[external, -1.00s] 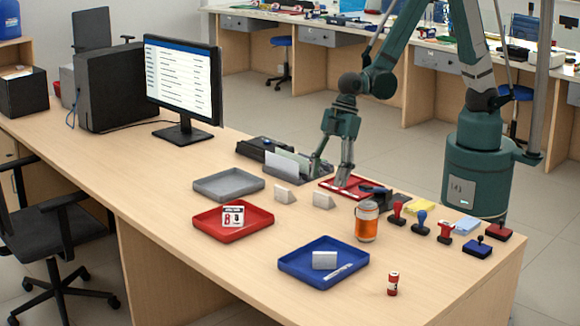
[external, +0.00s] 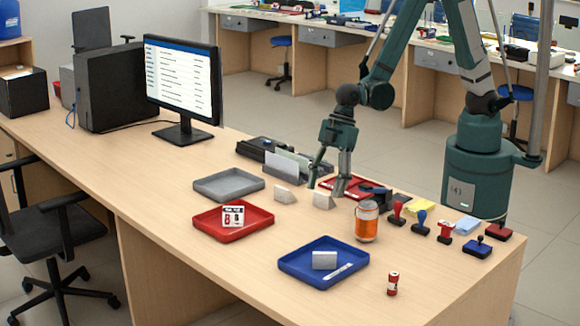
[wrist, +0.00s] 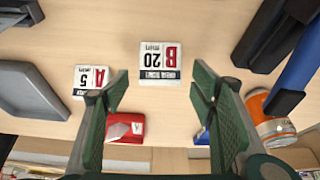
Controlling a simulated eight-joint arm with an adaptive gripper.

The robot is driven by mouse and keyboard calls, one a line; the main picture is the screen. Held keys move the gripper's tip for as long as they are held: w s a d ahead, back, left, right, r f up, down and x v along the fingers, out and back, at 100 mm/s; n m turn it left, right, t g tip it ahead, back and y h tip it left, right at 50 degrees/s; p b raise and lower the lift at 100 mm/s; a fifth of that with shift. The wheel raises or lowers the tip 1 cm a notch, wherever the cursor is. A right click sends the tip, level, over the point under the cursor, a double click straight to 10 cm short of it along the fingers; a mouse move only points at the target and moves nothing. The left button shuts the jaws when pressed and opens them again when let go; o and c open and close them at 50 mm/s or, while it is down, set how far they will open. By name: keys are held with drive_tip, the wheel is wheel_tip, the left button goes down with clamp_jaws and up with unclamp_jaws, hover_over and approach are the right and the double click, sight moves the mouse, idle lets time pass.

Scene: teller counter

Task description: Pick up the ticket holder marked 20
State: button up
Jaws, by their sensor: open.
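The ticket holder marked 20 (wrist: 160,62) is a small white stand with a red B panel and a dark strip. In the wrist view its marking is upside down, and it lies just beyond the gap between the fingertips. In the external view it seems to be the right one of two small pale wedges (external: 323,201), with its marked face turned away. My gripper (wrist: 161,92) is open and empty, its fingers spread wider than the holder. In the external view the gripper (external: 325,190) is low over the counter, close behind this wedge.
A holder marked A 5 (wrist: 92,80) stands close to the left of it. A grey tray (external: 229,185) is at the left, red (external: 233,221) and blue (external: 322,263) trays are in front. An orange jar (external: 367,222) and several stamps (external: 421,222) stand to the right.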

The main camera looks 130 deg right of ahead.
sight(323, 194)
drive_tip(key=shift+b+x, duration=0.35)
drive_tip(key=shift+x, duration=1.35)
drive_tip(key=shift+s, duration=0.1)
drive_tip(key=shift+c, duration=0.2)
drive_tip(key=c, duration=0.9)
